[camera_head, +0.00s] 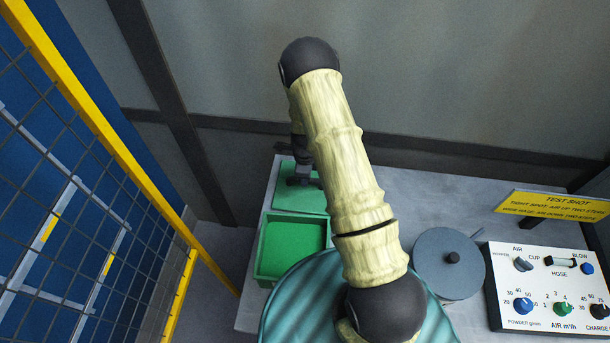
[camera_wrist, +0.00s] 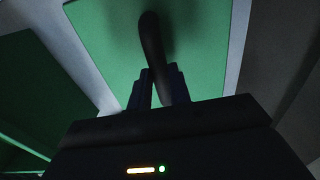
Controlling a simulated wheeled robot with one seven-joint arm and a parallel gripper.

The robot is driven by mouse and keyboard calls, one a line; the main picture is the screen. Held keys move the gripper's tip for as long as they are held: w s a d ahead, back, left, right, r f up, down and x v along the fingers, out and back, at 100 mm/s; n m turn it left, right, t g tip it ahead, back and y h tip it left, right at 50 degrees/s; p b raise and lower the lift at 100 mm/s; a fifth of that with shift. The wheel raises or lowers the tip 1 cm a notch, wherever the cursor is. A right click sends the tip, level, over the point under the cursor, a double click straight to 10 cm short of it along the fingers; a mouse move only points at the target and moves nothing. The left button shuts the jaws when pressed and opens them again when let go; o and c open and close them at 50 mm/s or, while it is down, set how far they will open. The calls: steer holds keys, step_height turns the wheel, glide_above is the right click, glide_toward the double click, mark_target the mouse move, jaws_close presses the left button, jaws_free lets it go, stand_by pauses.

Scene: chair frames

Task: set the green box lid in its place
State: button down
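The green box lid (camera_head: 298,201) is a flat green plate just behind the green box, at the back left of the grey bench; I cannot tell if it touches the bench. In the wrist view the lid (camera_wrist: 205,45) fills the upper middle, with a dark curved handle (camera_wrist: 152,42). My gripper (camera_head: 302,178) is over the lid, partly behind my arm. In the wrist view its fingers (camera_wrist: 160,88) stand close together on both sides of the handle and look shut on it. The green box (camera_head: 294,249) is open-topped and its inside looks empty. It shows dark at left in the wrist view (camera_wrist: 35,85).
A grey round lidded pot (camera_head: 448,264) stands right of my arm. A control panel (camera_head: 548,289) and a yellow sign (camera_head: 556,206) are at the right. A teal ribbed object (camera_head: 290,305) is in front of the box. A yellow-framed mesh fence (camera_head: 110,140) borders the left.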

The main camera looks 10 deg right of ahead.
steer(key=shift+r+p, duration=1.75)
steer(key=shift+r, duration=0.95)
steer(key=shift+r, duration=0.1)
step_height(320, 180, up, 8)
steer(key=p, duration=0.5)
